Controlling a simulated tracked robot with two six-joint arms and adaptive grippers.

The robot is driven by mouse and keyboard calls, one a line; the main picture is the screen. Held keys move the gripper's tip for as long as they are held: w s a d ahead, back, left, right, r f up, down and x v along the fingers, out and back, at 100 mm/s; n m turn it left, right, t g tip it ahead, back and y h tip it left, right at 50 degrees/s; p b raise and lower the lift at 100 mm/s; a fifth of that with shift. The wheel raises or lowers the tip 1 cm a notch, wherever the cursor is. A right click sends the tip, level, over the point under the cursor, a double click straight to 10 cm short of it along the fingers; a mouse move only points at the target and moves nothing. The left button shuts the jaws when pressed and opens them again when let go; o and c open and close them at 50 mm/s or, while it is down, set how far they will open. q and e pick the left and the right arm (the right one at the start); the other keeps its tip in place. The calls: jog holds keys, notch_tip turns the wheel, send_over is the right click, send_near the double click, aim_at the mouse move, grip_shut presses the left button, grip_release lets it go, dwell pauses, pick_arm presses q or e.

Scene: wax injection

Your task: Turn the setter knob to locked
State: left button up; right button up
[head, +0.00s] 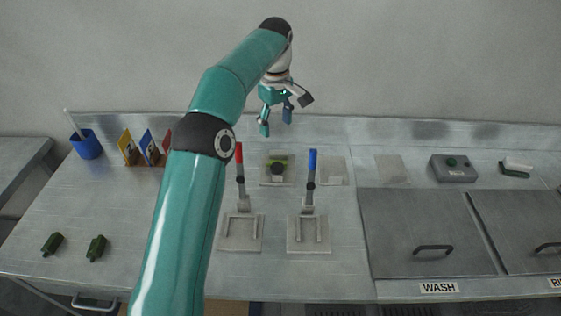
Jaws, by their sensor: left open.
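My left gripper (276,120) is open and empty, fingers pointing down. It hangs in front of the back wall, above a small fixture (277,168) at the back middle of the bench. The fixture has a yellow-green part and a dark, rounded knob-like part on a pale square plate. It looks like the setter, but its knob position is too small to read. The gripper appears apart from it. My right gripper is not in view.
A red-handled lever (240,163) and a blue-handled lever (312,162) stand upright in front. Two dark green pieces (96,248) lie at left. A blue cup (87,144), coloured cards (148,147) and a grey button box (453,172) line the back. WASH lid (415,225) is shut.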

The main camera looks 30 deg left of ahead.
pick_arm(q)
jog(key=b, duration=0.1)
send_over(277, 166)
notch_tip(277, 166, down, 7)
jog(key=shift+w+f, duration=0.1)
jog(key=shift+w, duration=0.05)
notch_tip(277, 166, down, 8)
jog(key=shift+f, duration=0.1)
jog(key=c, duration=1.1)
jog(key=shift+c, duration=0.2)
